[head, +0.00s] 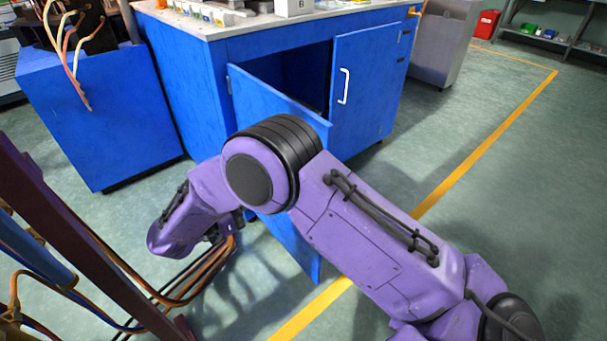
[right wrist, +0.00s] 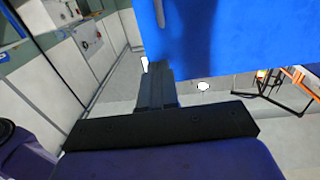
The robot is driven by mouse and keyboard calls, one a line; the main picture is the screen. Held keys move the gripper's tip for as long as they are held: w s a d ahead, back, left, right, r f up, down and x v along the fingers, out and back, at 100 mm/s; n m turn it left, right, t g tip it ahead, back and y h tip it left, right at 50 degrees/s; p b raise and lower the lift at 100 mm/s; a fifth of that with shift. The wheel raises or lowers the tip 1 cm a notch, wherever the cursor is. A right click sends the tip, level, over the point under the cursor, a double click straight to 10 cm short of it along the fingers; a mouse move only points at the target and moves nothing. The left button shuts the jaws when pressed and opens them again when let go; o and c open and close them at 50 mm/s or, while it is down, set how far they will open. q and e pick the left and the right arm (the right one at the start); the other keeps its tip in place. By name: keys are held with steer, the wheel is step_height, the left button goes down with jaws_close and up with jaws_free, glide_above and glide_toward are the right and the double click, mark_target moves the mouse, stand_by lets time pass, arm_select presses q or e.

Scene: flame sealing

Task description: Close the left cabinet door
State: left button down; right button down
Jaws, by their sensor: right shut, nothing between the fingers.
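The left cabinet door (head: 262,101) stands wide open, swung out from the blue cabinet (head: 185,75) toward me. My right arm crosses in front of it and hides much of its middle; its lower corner shows below the arm. The dark opening (head: 300,75) shows behind the door. In the right wrist view a blue panel (right wrist: 235,40), apparently this door, fills the upper middle and right. My right gripper (right wrist: 155,75) is shut and empty, close beside the panel's lower left edge; I cannot tell if they touch. My left gripper is not in view.
The right cabinet door (head: 370,80) is closed, with a white handle (head: 344,86). A separate blue unit (head: 95,115) with hanging cables stands at the left. A dark red post (head: 75,235) and cables fill the lower left. The floor at the right is clear.

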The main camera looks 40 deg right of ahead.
steer(key=d, duration=1.3)
steer(key=shift+w+d, duration=0.2)
steer(key=shift+d, duration=0.05)
